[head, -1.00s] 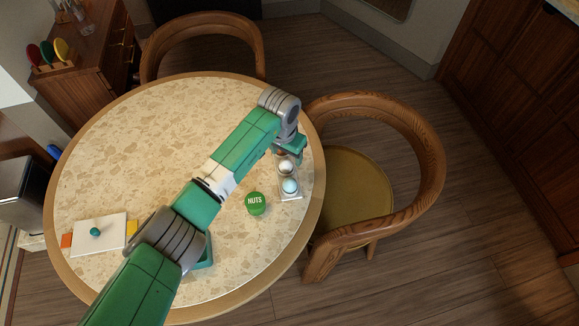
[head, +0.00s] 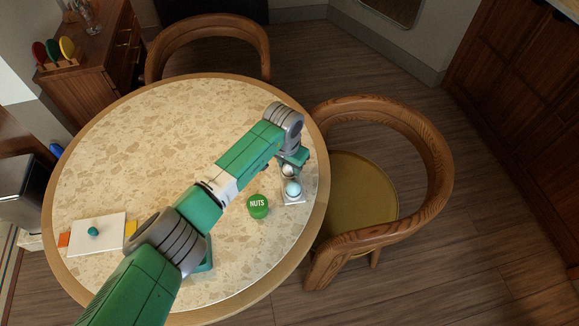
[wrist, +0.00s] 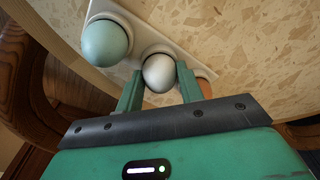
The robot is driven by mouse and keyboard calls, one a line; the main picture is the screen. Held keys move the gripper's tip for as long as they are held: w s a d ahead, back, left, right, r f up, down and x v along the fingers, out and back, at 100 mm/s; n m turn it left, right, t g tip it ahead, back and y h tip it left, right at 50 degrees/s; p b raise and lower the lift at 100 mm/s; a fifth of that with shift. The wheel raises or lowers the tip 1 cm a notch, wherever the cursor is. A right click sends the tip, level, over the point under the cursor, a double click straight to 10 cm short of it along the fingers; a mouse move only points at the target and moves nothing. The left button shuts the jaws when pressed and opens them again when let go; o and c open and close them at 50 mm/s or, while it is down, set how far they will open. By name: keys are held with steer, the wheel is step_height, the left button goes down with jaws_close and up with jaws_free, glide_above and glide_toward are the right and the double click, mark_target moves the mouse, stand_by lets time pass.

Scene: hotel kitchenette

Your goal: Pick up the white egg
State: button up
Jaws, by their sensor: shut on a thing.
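The white egg (wrist: 158,73) sits in the egg holder (wrist: 150,28), between the two fingers of my gripper (wrist: 159,88). My gripper is shut on it, one finger on each side. In the head view the white egg (head: 288,170) shows partly, beneath my gripper (head: 296,161). A pale blue egg (wrist: 105,43) stands in the holder beside the white one; it also shows in the head view (head: 293,189). Part of a brown egg (wrist: 205,88) shows behind a finger in the wrist view. I cannot tell whether the white egg is clear of its cup.
A green nuts jar (head: 258,206) stands left of the holder. A white board (head: 98,234) with a teal knob lies at the table's left. The round table (head: 140,140) is mostly clear. A wooden chair (head: 372,195) stands close at the right edge.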

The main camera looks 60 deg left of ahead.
step_height(320, 180, up, 10)
steer(key=p, duration=0.3)
steer(key=shift+p, duration=0.35)
steer(key=s+d+r+p, duration=0.3)
steer(key=s+p, duration=0.5)
steer(key=p, duration=0.4)
steer(key=s+d+r+p, duration=0.25)
steer(key=s+p, duration=0.55)
steer(key=p, duration=0.4)
steer(key=s+d+f+p, duration=0.2)
steer(key=s+d+p, duration=0.1)
steer(key=s, duration=0.5)
steer(key=s+d+f+p, duration=0.3)
steer(key=s, duration=0.5)
steer(key=shift+s+d+f+p, duration=0.2)
steer(key=shift+f+p, duration=0.05)
steer(key=shift+p, duration=0.05)
steer(key=shift+f, duration=0.1)
steer(key=shift+f+b, duration=2.15)
steer(key=shift+f, duration=0.45)
steer(key=shift+f+b, duration=1.85)
steer(key=shift+f, duration=0.4)
